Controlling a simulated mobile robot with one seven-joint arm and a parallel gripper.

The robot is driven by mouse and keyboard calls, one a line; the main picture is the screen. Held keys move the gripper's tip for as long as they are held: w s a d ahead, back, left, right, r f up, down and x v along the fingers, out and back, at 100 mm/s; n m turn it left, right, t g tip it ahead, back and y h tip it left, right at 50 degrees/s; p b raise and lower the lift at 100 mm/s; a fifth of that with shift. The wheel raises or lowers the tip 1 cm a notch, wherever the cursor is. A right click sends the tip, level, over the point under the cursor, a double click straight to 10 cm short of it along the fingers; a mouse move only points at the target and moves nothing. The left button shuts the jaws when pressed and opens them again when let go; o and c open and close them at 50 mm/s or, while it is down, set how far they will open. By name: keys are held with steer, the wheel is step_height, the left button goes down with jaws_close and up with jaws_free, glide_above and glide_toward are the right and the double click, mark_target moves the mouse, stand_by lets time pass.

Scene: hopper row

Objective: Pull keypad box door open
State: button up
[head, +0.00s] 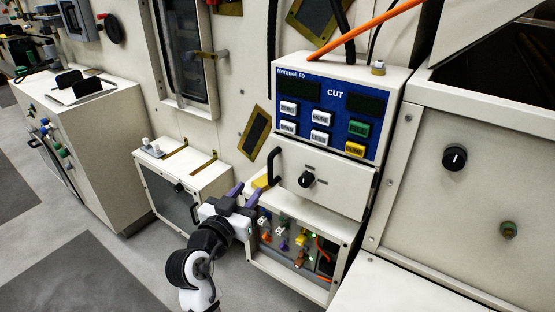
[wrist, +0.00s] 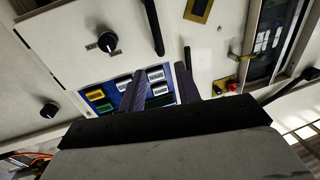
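The keypad box (head: 340,75) has a blue front panel with several buttons, marked "CUT". Below it is a white door (head: 335,192) with a black knob (head: 306,180) and a black upright bar handle (head: 274,166) at its left edge; the door looks closed. My gripper (head: 246,192), with purple fingers, is just left of and below the handle. In the wrist view, turned upside down, the fingers (wrist: 165,75) are apart with nothing between them. The handle (wrist: 153,26) shows beyond their tips, not touching as far as I can see. The keypad panel (wrist: 128,90) is partly hidden behind the fingers.
An open compartment (head: 295,245) with coloured connectors and wires lies below the door. A low white box (head: 185,175) stands left of my arm. A large cabinet (head: 480,190) with a knob stands close on the right. Grey floor is free at front left.

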mark_target(269, 164)
steer(key=p+x, duration=0.3)
steer(key=x, duration=1)
steer(key=shift+d, duration=0.15)
jaws_close()
